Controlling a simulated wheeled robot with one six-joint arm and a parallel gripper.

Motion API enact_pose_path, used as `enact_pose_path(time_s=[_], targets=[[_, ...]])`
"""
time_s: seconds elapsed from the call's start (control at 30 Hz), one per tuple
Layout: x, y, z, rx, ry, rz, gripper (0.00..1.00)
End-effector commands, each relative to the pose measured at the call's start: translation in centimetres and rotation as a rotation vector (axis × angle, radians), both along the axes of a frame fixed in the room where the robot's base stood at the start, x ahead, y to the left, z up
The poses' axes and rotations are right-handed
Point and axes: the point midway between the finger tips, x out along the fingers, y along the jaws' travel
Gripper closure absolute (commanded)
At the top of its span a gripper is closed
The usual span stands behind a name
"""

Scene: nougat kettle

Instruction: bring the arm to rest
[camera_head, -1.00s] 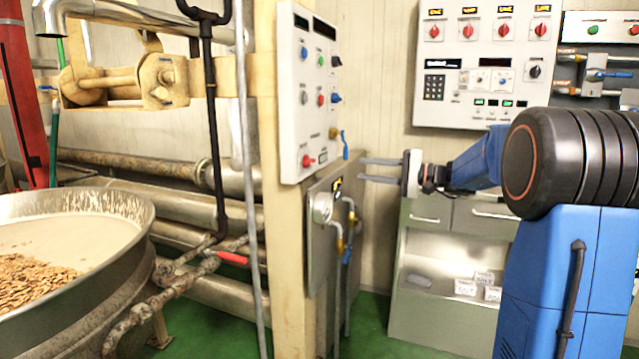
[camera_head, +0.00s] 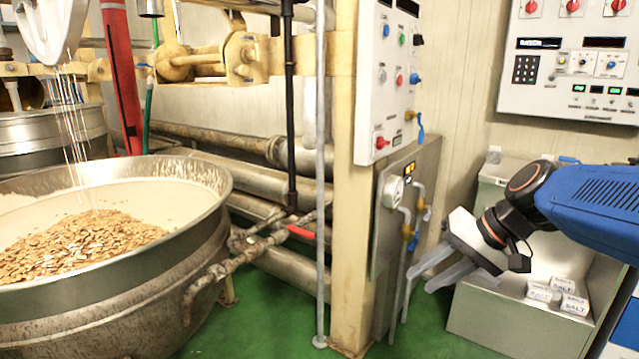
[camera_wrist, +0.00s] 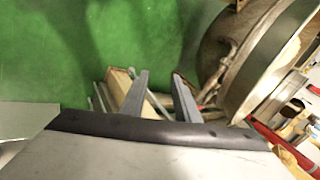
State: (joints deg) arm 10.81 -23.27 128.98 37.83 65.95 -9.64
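My gripper (camera_head: 432,270) is at the right of the head view, on the end of my blue arm. Its two pale fingers are apart with nothing between them, and they point down and to the left. It hangs in front of the lower panel with the gauge and valves, left of the salt boxes. In the wrist view, my gripper (camera_wrist: 160,84) shows its two fingers spread apart, with the green floor and a post beyond them.
A large metal kettle (camera_head: 100,295) holding flakes and pale liquid stands at left. A cream post (camera_head: 352,225) with a control panel (camera_head: 388,80) is in the middle. Salt boxes (camera_head: 573,303) sit on a shelf unit (camera_head: 490,318) at right. Green floor (camera_head: 270,325) is open between.

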Motion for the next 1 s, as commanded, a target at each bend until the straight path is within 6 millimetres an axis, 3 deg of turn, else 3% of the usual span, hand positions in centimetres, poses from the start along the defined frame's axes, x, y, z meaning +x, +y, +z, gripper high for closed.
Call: enact_pose_path(time_s=[0.03, 0.2, 0.43, 0.7, 1.0], targets=[[-1.8, -0.1, -0.8, -0.053, -0.006, 0.015, 0.71], [-7.0, -1.8, -3.9, -0.243, -0.03, 0.05, 0.71], [-12.2, -4.9, -7.3, -0.478, -0.095, 0.095, 0.71], [-14.5, -7.1, -9.0, -0.616, -0.15, 0.12, 0.71], [-14.6, -7.3, -9.1, -0.626, -0.153, 0.121, 0.71]])
